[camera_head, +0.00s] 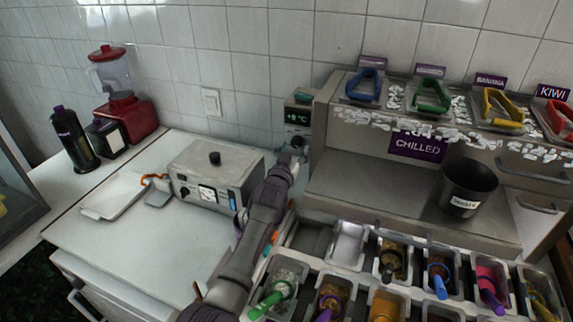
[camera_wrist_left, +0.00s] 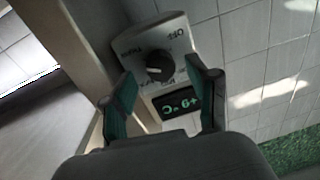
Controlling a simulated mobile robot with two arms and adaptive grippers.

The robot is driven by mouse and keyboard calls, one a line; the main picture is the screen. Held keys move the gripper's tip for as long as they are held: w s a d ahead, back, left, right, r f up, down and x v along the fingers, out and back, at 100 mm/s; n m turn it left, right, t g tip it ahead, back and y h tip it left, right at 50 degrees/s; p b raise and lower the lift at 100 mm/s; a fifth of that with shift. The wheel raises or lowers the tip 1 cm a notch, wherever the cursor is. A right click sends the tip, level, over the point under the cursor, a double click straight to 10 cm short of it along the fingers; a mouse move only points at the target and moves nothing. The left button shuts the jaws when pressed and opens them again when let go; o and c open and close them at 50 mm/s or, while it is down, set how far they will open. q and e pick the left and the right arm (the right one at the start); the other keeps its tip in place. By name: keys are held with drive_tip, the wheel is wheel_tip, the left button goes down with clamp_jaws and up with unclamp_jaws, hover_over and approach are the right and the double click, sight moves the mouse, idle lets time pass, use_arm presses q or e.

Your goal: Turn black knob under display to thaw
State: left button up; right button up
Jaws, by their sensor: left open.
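The control box has a dark display (camera_head: 298,117) reading about +9 °C in the head view; the display also shows upside down in the left wrist view (camera_wrist_left: 180,105). The black knob (camera_wrist_left: 158,66) sits on the box's pale face, with "OFF" printed on one side. The other labels are too small to read surely. My left gripper (camera_head: 292,150) is at the box, just below the display. In the left wrist view its two green-padded fingers (camera_wrist_left: 160,72) are open, one on each side of the knob; I cannot tell whether they touch it. My right gripper is not in view.
The steel counter (camera_head: 350,190) with a dark bucket (camera_head: 468,187) is to the right. Topping tubs with scoops (camera_head: 391,262) lie in front. A metal appliance (camera_head: 213,178) stands left of my arm. The tiled wall (camera_head: 240,70) is close behind the box.

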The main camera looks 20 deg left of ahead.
use_arm(q)
drive_tip(key=s, duration=1)
drive_tip(key=shift+s+d, duration=0.25)
